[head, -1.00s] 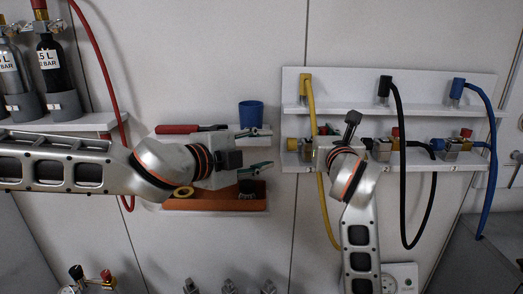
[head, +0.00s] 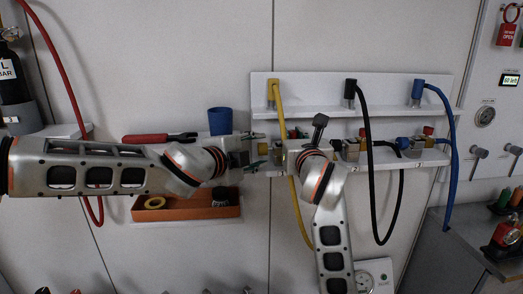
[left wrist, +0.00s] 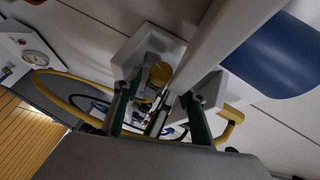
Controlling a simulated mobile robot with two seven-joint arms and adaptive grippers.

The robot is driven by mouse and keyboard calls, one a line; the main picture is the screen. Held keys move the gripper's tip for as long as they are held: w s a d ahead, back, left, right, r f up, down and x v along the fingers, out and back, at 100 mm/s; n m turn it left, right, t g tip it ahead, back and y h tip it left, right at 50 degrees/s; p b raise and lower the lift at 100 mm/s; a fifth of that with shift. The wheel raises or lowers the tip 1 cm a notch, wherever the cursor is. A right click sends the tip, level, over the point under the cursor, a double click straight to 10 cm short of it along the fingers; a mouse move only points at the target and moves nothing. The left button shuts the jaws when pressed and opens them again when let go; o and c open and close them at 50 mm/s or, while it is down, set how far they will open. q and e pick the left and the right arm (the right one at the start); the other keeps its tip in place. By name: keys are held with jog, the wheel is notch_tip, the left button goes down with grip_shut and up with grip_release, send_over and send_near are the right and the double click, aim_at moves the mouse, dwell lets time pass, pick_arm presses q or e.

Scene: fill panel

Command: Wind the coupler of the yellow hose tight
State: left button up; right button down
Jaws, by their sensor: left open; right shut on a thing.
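The yellow hose (head: 280,110) hangs from the upper rail and passes behind my right arm. It also curves across the left wrist view (left wrist: 60,78). My left gripper (head: 258,150) is open at the left end of the lower rail. In the left wrist view a round yellow end piece (left wrist: 160,73) shows between and beyond its green fingers (left wrist: 157,112), with metal parts below; contact cannot be told. My right gripper (head: 291,152) is shut at the yellow hose's place on the lower rail. Its fingertips and what they hold are mostly hidden. The coupler's thread cannot be seen.
A blue cup (head: 220,121) and red-handled tool (head: 155,138) sit on the shelf left of the rail, above an orange tray (head: 180,211).

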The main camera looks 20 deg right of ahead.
pick_arm(q)
jog(key=shift+x, duration=1.15)
jog(key=c, duration=1.1)
jog(key=shift+f, duration=0.1)
jog(key=shift+s+d+f, duration=0.1)
jog(key=shift+s+f, duration=0.05)
jog(key=shift+f, duration=0.05)
jog(key=shift+s+d+m+t+h, duration=0.15)
jog(key=shift+d+m+t+h, duration=0.05)
jog(key=shift+m+t+h, duration=0.95)
jog(key=shift+a+r+h, duration=0.1)
jog(key=shift+h, duration=0.15)
jog(key=shift+c, duration=0.3)
jog(key=shift+m, duration=0.25)
